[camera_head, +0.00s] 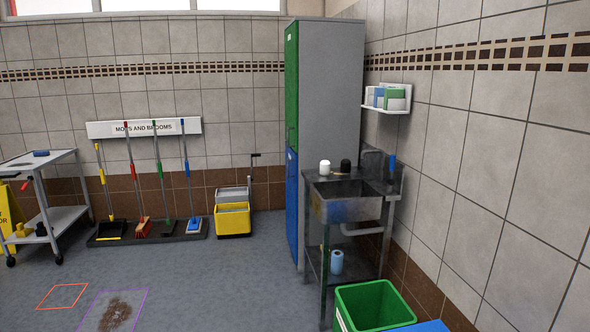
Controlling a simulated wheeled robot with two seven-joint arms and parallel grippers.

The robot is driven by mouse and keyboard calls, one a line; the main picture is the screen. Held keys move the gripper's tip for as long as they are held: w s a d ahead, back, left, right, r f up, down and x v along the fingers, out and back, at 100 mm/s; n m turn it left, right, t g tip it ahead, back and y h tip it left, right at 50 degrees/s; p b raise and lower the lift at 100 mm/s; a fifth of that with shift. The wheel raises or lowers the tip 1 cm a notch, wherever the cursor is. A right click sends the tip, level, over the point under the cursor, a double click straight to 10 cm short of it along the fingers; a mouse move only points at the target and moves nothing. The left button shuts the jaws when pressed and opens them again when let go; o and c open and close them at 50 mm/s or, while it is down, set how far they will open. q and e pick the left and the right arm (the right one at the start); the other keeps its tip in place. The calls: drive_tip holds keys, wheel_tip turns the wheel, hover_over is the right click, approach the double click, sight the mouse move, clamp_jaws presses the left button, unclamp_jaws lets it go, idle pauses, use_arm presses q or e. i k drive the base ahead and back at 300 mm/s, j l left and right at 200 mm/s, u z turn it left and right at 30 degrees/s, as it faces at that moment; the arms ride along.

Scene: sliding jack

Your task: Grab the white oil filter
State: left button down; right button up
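A small white cylinder (325,167), which looks like the white oil filter, stands upright on the back ledge of the metal sink unit (347,207). A similar black cylinder (345,166) stands just to its right, close to the tap. The sink unit stands against the right wall, beside the tall cabinet. Neither of my grippers shows in the head view.
A green bin (373,306) and part of a blue object (424,326) stand before the sink. A tall cabinet (331,112) rises behind it. A cart (44,197) and yellow mop bucket (233,218) stand further left. The middle floor is open, with a dark stain (115,314).

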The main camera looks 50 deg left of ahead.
sight(324, 165)
drive_tip(key=u, duration=1.3)
